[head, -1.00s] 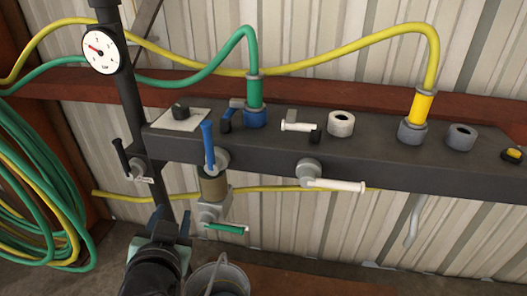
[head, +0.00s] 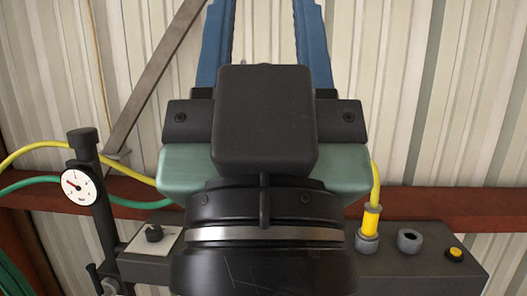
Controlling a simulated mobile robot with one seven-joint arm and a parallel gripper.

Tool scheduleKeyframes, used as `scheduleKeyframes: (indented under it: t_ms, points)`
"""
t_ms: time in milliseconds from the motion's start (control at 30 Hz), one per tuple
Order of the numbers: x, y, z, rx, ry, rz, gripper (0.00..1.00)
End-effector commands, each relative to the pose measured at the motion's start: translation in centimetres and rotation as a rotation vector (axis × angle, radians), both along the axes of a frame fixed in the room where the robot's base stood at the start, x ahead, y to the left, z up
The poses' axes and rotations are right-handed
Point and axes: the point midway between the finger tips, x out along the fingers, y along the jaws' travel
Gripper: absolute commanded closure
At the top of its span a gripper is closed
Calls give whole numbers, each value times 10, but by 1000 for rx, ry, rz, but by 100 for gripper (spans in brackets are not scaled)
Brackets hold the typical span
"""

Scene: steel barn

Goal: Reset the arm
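My gripper (head: 264,20) fills the upper middle of the head view, pointing up. Its two blue fingers stand wide apart, with only the wall showing between their visible parts. Their tips are cut off by the top edge. The gripper body and wrist hide the middle of the dark manifold beam (head: 420,270) behind them.
A round gauge (head: 77,184) on a black post and a black knob (head: 153,233) show at left. At right are a yellow hose fitting (head: 370,221), an empty grey port (head: 408,240) and a yellow button (head: 455,253). A diagonal brace (head: 165,75) crosses the corrugated wall.

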Motion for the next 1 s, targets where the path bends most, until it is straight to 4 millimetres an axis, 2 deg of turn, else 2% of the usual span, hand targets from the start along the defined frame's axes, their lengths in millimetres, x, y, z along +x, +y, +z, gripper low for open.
scheduleKeyframes:
  t_ms: [33, 100, 300, 500, 700, 1000]
  points:
    - [0, 0, 33, 0, 1, 1, 54]
    - [1, 1, 54, 0, 2, 1, 54]
    - [1, 1, 114, 0, 3, 3, 54]
    - [1, 1, 158, 1, 4, 4, 54]
    - [1, 1, 172, 1, 4, 4, 54]
    - [1, 1, 170, 1, 4, 4, 54]
